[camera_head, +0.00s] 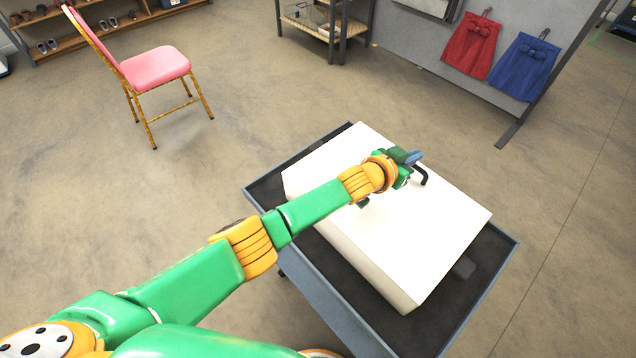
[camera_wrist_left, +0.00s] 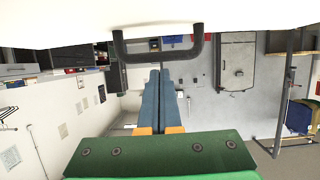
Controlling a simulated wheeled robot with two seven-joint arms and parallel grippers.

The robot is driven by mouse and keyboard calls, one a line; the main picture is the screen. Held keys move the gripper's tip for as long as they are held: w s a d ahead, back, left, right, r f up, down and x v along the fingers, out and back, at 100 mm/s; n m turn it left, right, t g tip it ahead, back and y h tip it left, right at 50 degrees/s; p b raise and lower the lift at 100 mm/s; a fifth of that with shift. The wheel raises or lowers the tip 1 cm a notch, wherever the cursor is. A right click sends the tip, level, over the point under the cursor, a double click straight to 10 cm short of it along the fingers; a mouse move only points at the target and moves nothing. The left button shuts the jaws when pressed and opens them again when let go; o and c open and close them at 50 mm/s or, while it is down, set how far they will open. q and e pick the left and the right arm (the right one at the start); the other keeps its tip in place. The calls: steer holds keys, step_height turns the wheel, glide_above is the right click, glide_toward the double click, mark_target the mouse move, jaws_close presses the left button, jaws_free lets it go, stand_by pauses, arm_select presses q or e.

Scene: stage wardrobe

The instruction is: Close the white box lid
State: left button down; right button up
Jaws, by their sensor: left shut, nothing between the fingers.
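The white box (camera_head: 400,235) sits on a dark grey cart (camera_head: 470,325). Its top is a flat white surface that lies level, with no gap visible from above. A black handle (camera_head: 422,177) stands on the box near its far right side. It also shows in the left wrist view as a dark bar (camera_wrist_left: 158,52) against the white surface (camera_wrist_left: 60,22). My left gripper (camera_head: 414,158) is over the box beside the handle. Its blue fingers (camera_wrist_left: 160,80) are together and empty. I cannot tell whether they touch the handle. My right gripper is not in view.
A pink chair (camera_head: 155,68) stands at the upper left. A grey panel with a red skirt (camera_head: 470,45) and a blue skirt (camera_head: 524,66) stands behind the cart. A shelf table (camera_head: 325,25) is at the back. Open floor surrounds the cart.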

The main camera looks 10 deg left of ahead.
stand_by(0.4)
arm_select(q)
steer(key=shift+s+a+r, duration=0.1)
steer(key=shift+r, duration=0.05)
steer(key=p+v, duration=0.3)
steer(key=v, duration=0.2)
steer(key=shift+s+a+r, duration=0.1)
steer(key=shift+s+a, duration=0.1)
steer(key=shift+s+a+r, duration=0.1)
steer(key=shift+s+a, duration=0.25)
steer(key=shift+s, duration=0.1)
